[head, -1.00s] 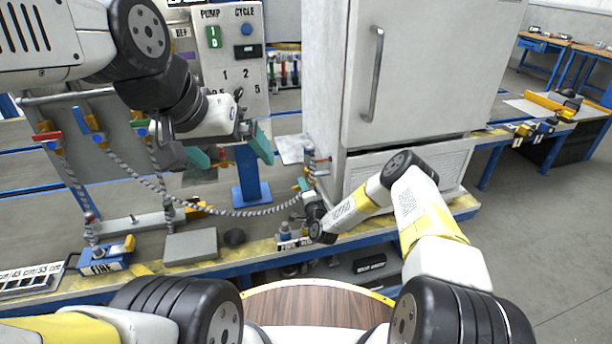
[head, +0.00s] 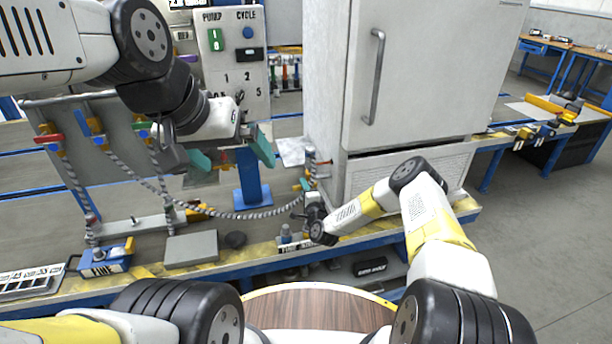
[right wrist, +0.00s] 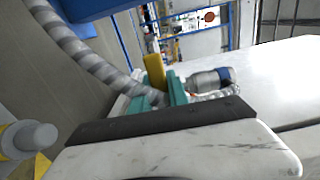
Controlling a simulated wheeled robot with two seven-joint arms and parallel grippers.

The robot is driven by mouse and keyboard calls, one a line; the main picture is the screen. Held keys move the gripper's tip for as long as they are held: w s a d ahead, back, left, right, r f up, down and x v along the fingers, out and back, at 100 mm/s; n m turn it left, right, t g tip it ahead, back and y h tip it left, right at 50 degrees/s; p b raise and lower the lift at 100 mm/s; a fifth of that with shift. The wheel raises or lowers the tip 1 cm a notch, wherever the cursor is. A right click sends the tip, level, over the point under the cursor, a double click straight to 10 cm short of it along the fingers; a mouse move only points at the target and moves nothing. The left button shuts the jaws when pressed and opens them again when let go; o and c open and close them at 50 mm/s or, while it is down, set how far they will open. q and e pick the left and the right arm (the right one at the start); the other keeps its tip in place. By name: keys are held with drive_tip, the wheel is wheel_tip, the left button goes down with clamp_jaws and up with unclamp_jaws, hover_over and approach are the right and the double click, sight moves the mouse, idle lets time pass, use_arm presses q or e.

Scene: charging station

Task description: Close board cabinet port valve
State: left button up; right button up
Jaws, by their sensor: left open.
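The cabinet port valve (head: 311,165) sits low on the left side of the white cabinet, where a striped hose ends. In the right wrist view its grey-and-blue port (right wrist: 210,79) and its yellow handle (right wrist: 154,72) show. My right gripper (head: 304,190) is at this valve. In the right wrist view its teal fingers (right wrist: 160,94) are close together on either side of the yellow handle and appear shut on it; the contact is partly hidden. My left gripper (head: 231,158) is open and empty in front of the control panel post, away from the board valves.
A board (head: 110,150) on the left carries valves with red (head: 48,138), blue (head: 95,141) and green (head: 143,134) parts. A hose (head: 230,215) hangs from it to the cabinet (head: 410,70). A grey block (head: 191,248) and dark knob lie on the bench.

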drive_tip(key=o, duration=0.4)
drive_tip(key=v, duration=0.8)
